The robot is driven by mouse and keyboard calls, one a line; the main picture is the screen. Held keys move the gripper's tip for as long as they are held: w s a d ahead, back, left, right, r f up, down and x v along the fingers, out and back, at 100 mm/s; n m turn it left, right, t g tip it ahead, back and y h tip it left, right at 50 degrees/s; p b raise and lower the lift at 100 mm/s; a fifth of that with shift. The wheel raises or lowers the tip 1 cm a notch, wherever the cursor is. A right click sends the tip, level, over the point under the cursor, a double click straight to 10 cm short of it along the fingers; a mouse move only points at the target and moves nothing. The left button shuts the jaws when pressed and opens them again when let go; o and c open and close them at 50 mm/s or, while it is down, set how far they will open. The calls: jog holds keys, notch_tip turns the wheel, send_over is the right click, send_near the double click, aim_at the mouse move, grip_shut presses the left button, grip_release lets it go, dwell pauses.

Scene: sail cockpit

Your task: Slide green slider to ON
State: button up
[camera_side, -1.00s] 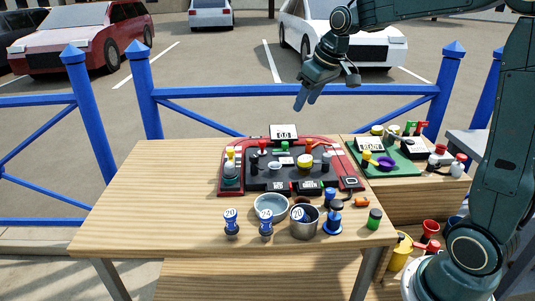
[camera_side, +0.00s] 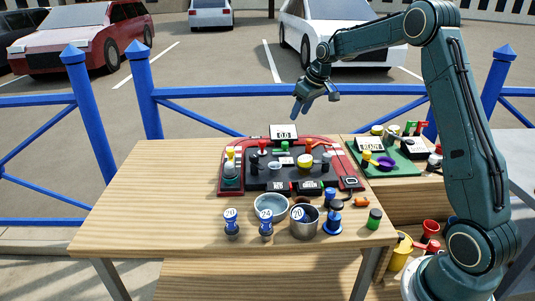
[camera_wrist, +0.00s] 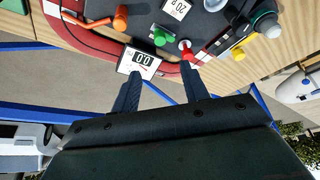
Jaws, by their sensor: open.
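The small green slider (camera_side: 284,146) is on the dark panel with the red border (camera_side: 228,189), just below the display reading 0.0 (camera_side: 283,131). In the wrist view, the green slider (camera_wrist: 160,38) shows near the top, left of a red-topped knob (camera_wrist: 186,46). Its ON marking is too small to read. My gripper (camera_side: 297,112) is open and empty, in the air above the far edge of the panel. In the wrist view, its two fingers (camera_wrist: 162,72) are apart and pointing toward the panel, with the slider beyond their tips.
A grey bowl (camera_side: 270,206), a metal pot (camera_side: 304,223) and blue-based items labelled 20 stand at the table's front. A green board (camera_side: 407,168) with more items is at the right. The left of the wooden table (camera_side: 160,190) is clear. A blue railing (camera_side: 200,97) runs behind.

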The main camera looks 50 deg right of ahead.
aim_at(285, 143)
jog(key=shift+f, duration=0.1)
jog(key=x, duration=1.3)
jog(key=shift+f, duration=0.25)
jog(key=shift+w, duration=0.1)
jog(key=shift+c, duration=0.3)
